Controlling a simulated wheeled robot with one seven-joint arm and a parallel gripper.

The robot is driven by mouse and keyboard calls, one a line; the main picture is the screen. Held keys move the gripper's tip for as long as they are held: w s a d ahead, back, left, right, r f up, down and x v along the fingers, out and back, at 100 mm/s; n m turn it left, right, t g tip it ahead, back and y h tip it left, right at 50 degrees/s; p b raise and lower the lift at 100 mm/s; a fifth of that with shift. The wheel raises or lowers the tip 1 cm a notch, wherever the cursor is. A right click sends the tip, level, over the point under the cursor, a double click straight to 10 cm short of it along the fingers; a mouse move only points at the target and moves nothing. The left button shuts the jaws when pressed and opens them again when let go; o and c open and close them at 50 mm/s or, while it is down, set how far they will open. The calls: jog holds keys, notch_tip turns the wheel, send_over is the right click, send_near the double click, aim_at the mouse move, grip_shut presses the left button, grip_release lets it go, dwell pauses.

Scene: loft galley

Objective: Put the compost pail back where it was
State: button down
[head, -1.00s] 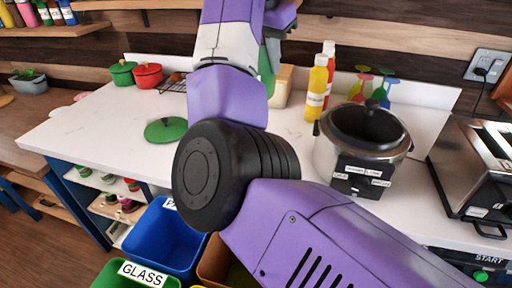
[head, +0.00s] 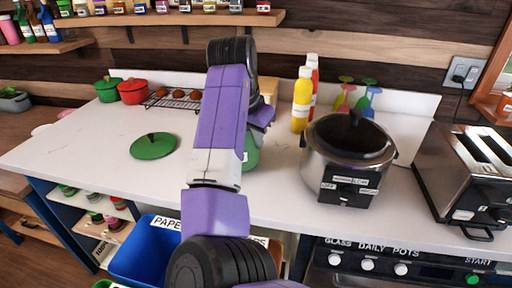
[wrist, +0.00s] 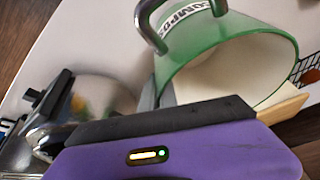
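The green compost pail (wrist: 225,60) is large in the wrist view, with its lettered label, metal handle and open mouth showing. In the head view a small part of the pail (head: 251,152) shows to the right of my arm, over the white counter (head: 90,150). The arm hides the rest, and I cannot tell whether the base touches the counter. My gripper (wrist: 158,95) has its grey fingertips at the pail's rim and appears shut on its wall. In the head view my gripper (head: 260,118) is mostly hidden by the arm.
A slow cooker (head: 348,150) stands right of the pail, with bottles (head: 303,98) behind it and a toaster (head: 470,175) farther right. A green lid (head: 153,145) lies to the left. A red pot (head: 132,91) and wire rack (head: 175,98) are behind. The front-left counter is clear.

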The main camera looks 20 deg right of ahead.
aim_at(256, 150)
jog(key=shift+f, duration=1.4)
jog(key=c, duration=1.6)
grip_release()
jog(key=shift+f, duration=0.15)
jog(key=shift+c, duration=0.2)
jog(key=v, duration=1.2)
